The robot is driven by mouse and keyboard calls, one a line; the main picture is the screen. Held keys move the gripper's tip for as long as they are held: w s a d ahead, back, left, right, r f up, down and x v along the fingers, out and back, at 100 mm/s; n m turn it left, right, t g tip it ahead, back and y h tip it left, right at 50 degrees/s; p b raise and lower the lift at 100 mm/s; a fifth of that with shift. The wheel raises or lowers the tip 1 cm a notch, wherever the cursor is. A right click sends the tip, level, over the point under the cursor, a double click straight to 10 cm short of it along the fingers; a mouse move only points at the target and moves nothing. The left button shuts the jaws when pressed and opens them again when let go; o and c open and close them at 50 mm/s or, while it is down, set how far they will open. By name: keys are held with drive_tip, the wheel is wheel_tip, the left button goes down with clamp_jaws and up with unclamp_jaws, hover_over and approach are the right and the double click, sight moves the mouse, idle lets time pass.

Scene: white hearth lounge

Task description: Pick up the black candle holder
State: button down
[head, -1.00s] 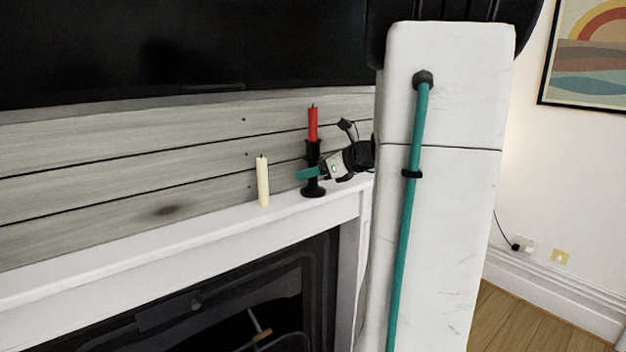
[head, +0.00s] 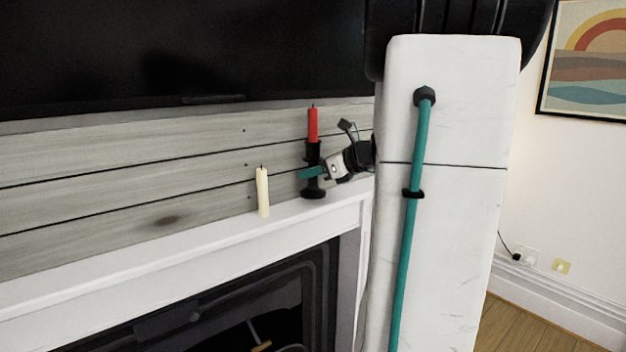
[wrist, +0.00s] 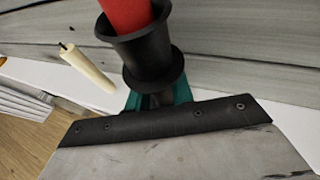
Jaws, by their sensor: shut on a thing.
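The black candle holder (head: 314,188) stands upright at the right end of the white mantel in the head view, with a red candle (head: 312,125) in its cup. My gripper (head: 312,173) is shut on the holder's stem, below the cup. In the wrist view the holder's flared cup (wrist: 146,52) and the red candle (wrist: 124,12) show close up. The teal fingers (wrist: 158,98) are on both sides of the stem. The holder's base is hidden in the wrist view. In the head view the base appears at the mantel top; I cannot tell whether it still touches.
A cream candle (head: 263,192) stands on the white mantel (head: 190,240) left of the holder, also in the wrist view (wrist: 87,67). A grey plank wall (head: 120,190) is close behind. A dark television (head: 180,50) hangs above, and a fireplace (head: 230,310) opens below.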

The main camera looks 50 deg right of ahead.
drive_tip(key=shift+r, duration=0.55)
drive_tip(key=shift+s+r, duration=0.1)
drive_tip(key=shift+s, duration=0.25)
drive_tip(key=s+a+r, duration=0.1)
drive_tip(key=s+a, duration=0.2)
drive_tip(key=s, duration=1.2)
drive_tip(key=shift+a+r, duration=0.15)
drive_tip(key=shift+a, duration=0.25)
